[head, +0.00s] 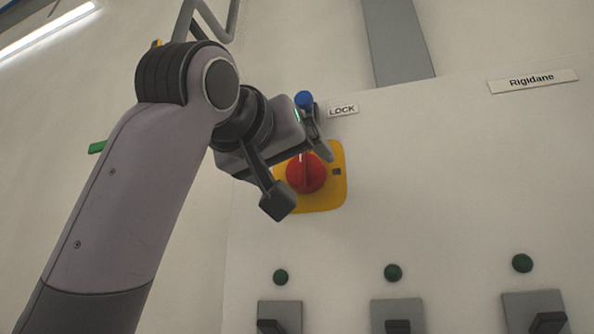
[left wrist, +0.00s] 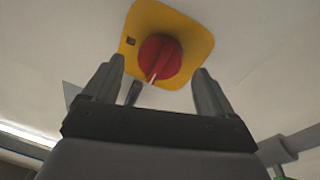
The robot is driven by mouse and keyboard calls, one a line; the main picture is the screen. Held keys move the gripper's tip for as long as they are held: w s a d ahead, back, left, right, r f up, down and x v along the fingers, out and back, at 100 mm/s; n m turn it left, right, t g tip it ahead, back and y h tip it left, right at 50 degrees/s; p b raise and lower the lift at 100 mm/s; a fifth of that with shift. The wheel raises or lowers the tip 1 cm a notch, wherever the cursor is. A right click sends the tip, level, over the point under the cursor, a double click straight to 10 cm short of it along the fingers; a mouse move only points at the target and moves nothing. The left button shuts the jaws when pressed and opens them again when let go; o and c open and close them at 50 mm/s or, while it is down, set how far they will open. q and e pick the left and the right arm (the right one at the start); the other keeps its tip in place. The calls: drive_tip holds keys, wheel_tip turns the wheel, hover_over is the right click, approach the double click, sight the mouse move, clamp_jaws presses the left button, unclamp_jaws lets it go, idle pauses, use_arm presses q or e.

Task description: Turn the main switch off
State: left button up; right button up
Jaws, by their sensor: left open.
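The main switch is a red rotary knob (head: 306,172) on a yellow plate (head: 325,193), mounted on a pale cabinet front. In the head view my left gripper (head: 300,178) is in front of it and covers part of the plate. In the left wrist view the red knob (left wrist: 160,58) shows beyond and between the two fingers of my left gripper (left wrist: 160,82), with a white mark on it. The fingers are apart and nothing is between them. I cannot tell whether a finger touches the knob. My right gripper is not in view.
A LOCK label (head: 342,110) and a blue button (head: 304,99) are above the switch. Green round lamps (head: 393,273) and grey switch plates with dark handles (head: 397,314) line the lower panel. A Rigidane label (head: 532,82) is at upper right.

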use_arm(q)
drive_tip(key=b+v, duration=0.1)
drive_tip(key=v, duration=0.4)
idle(0.6)
